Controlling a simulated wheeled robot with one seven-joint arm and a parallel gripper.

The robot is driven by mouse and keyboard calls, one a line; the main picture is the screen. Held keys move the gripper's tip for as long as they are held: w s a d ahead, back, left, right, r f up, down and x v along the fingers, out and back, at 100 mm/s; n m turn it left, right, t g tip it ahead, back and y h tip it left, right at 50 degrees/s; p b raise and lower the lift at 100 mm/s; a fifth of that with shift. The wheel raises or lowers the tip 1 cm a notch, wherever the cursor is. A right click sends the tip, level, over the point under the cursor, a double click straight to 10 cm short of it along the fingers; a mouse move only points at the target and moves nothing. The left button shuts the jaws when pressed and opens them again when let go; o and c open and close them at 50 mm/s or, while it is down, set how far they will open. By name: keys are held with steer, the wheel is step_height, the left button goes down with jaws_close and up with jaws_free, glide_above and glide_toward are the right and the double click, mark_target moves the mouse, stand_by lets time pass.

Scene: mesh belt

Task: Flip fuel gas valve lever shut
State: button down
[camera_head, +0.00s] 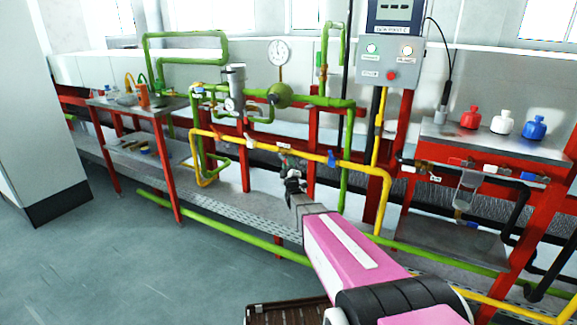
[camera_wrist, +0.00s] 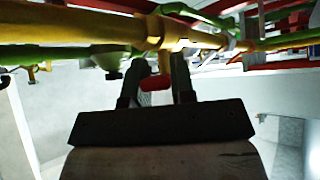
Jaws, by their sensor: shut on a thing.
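A yellow pipe (camera_head: 225,138) runs across the rig, and a valve body (camera_head: 284,151) with a small tag sits on it just above my gripper. My gripper (camera_head: 292,177) is at this valve, under the pipe. In the wrist view, the yellow pipe (camera_wrist: 85,25) crosses the top, with a brass-coloured fitting (camera_wrist: 153,32). A red lever (camera_wrist: 155,83) shows between the two dark fingers of my gripper (camera_wrist: 158,68), which is shut on it. The lever's far end and its joint to the valve are partly hidden by the fingers. In the head view the lever is mostly hidden by my gripper.
A blue valve handle (camera_head: 331,158) sits on the yellow pipe to the right. Green pipes (camera_head: 325,101) and a green round body (camera_head: 279,95) are above. A control box (camera_head: 390,62) stands behind. Red, white and blue bottles (camera_head: 534,127) stand on the right bench. Open floor (camera_head: 110,255) lies left.

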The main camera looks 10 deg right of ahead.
steer(key=shift+w+a+f+m+g+h, duration=0.2)
steer(key=shift+w+a+f+m+h, duration=0.3)
steer(key=shift+m+h, duration=2.4)
steer(key=shift+w+a+f+m+g+h, duration=0.3)
steer(key=shift+a+m+h, duration=0.35)
steer(key=shift+m+h, duration=2.25)
steer(key=shift+w+a+f+m+g+h, duration=0.1)
steer(key=shift+w+a+f+m+h, duration=0.3)
steer(key=shift+m+h, duration=2.5)
steer(key=m, duration=0.2)
steer(key=shift+a+r+m+g+y, duration=0.2)
steer(key=shift+m+g+y, duration=0.1)
steer(key=shift+y, duration=0.1)
steer(key=c, duration=1)
jaws_free()
steer(key=shift+o, duration=0.2)
steer(key=v, duration=1)
steer(key=shift+s+a+f, duration=0.15)
steer(key=shift+a+f, duration=0.1)
steer(key=shift+f, duration=0.05)
